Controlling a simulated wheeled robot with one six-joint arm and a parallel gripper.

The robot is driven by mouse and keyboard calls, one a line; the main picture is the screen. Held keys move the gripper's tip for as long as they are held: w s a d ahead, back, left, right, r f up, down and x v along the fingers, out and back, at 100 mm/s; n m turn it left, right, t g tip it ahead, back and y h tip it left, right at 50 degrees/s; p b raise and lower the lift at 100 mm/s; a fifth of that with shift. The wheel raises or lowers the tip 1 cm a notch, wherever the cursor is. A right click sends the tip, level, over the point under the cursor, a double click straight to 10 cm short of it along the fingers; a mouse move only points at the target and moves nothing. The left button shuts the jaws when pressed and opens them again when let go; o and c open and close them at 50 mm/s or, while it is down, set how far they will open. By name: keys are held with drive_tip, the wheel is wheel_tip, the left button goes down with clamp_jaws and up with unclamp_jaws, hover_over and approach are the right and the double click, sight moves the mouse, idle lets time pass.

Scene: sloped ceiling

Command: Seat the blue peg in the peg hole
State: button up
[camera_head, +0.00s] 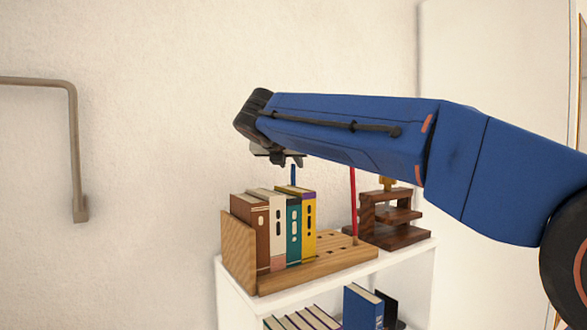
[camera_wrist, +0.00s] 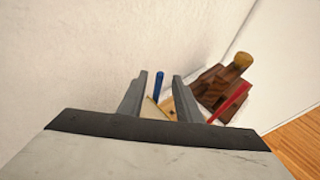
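The blue peg (camera_head: 293,175) is thin and upright, and shows just below my gripper (camera_head: 287,161) in the head view. Its lower end is hidden behind the books. In the wrist view the blue peg (camera_wrist: 158,86) appears between and beyond my two spread fingers, with gaps on both sides. My gripper (camera_wrist: 158,98) looks open and empty. The wooden board (camera_head: 318,265) has several dark holes and slots in its top; I cannot tell which is the peg hole. Part of the board (camera_wrist: 167,104) shows between the fingers.
Several upright books (camera_head: 293,232) stand on the board's left. All rest on a white shelf (camera_head: 410,262) near the wall.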

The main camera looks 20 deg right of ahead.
drive_tip(key=v, duration=0.9)
drive_tip(key=shift+s+a, duration=0.1)
